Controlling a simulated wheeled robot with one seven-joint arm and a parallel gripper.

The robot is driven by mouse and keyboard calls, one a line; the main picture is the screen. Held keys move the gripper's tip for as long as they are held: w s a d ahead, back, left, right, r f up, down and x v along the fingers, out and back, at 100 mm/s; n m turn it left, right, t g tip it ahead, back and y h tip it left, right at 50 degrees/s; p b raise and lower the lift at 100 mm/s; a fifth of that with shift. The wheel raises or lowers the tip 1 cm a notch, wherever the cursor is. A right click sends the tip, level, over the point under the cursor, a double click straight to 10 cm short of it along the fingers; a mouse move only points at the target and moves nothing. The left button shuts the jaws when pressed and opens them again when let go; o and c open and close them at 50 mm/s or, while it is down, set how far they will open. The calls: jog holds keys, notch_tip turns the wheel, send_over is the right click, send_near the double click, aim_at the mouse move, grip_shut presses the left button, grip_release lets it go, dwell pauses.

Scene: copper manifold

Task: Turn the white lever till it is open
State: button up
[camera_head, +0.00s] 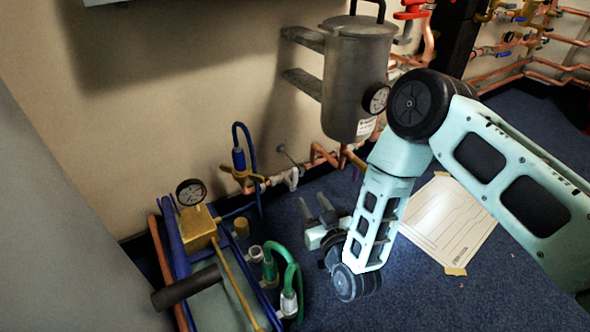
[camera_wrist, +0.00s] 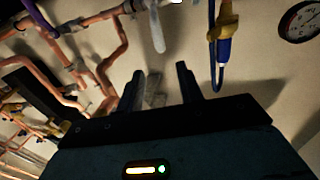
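The white lever (camera_head: 293,181) sits on a copper pipe low along the wall in the head view. In the wrist view the white lever (camera_wrist: 157,32) shows near the top edge, pointing down in the picture from the pipe fittings. My gripper (camera_head: 314,203) is below and slightly right of the lever in the head view, apart from it. In the wrist view the two dark fingers of my gripper (camera_wrist: 160,69) are spread with nothing between them. The lever lies beyond the fingertips, roughly in line with the gap.
A brass valve with a blue hose (camera_head: 240,160) is left of the lever. A grey tank (camera_head: 352,80) with a gauge hangs above right. A pump with a black handle (camera_head: 186,289) and green hoses (camera_head: 291,270) stand at lower left.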

aim_at(296, 174)
jog(key=b+x, duration=0.2)
jog(key=x, duration=0.2)
jog(key=b+x, duration=0.1)
jog(key=x, duration=0.3)
jog(key=b+x, duration=0.2)
jog(key=x, duration=0.2)
jog(key=shift+f+b, duration=0.25)
jog(key=shift+b, duration=0.1)
jog(key=shift+w+a+r, duration=0.15)
jog(key=shift+w, duration=0.25)
grip_shut()
